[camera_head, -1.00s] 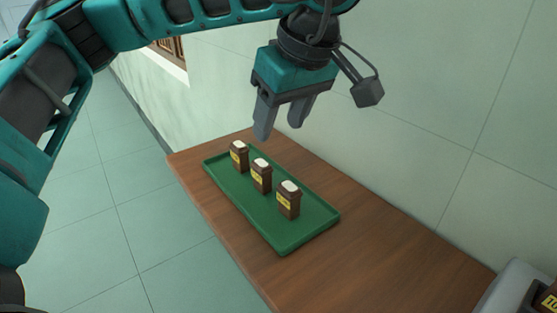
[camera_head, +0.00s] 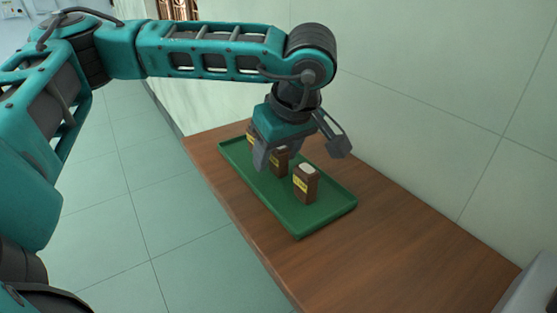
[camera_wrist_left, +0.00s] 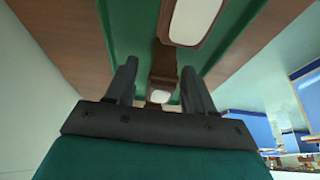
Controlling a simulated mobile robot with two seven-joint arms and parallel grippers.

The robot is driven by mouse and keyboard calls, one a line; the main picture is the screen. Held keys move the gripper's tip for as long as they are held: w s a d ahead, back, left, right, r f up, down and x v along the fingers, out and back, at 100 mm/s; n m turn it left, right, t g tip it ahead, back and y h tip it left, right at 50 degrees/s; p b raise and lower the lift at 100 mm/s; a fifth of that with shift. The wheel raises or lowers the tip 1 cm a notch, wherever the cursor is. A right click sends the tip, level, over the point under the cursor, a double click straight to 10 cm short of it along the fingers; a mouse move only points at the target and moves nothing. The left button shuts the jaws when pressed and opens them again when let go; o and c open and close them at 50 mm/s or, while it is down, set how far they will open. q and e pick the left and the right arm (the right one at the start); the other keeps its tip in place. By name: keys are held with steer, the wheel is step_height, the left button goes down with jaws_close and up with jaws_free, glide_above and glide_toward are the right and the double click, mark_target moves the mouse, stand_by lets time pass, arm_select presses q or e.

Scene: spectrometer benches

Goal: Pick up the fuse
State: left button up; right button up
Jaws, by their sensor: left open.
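Three brown fuses with white tops and yellow labels stand upright in a row on a green tray (camera_head: 326,213). The near fuse (camera_head: 305,186) is in clear view. The middle fuse (camera_head: 279,164) and the far fuse (camera_head: 250,136) are partly hidden by my left gripper (camera_head: 274,158). This gripper is open, pointing down low over the row by the middle fuse. In the left wrist view, a fuse (camera_wrist_left: 162,80) shows in the gap between the open fingers (camera_wrist_left: 159,70), and another (camera_wrist_left: 194,20) lies beyond them. I cannot tell whether the fingers touch a fuse. My right gripper is out of view.
The tray lies on a brown wooden table (camera_head: 400,235) against a pale wall (camera_head: 430,110). The table is bare to the right of the tray. A grey object (camera_head: 515,295) shows at the lower right corner. Tiled floor (camera_head: 140,220) lies to the left.

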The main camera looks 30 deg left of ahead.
arm_select(q)
steer(key=shift+c, duration=0.4)
jaws_close()
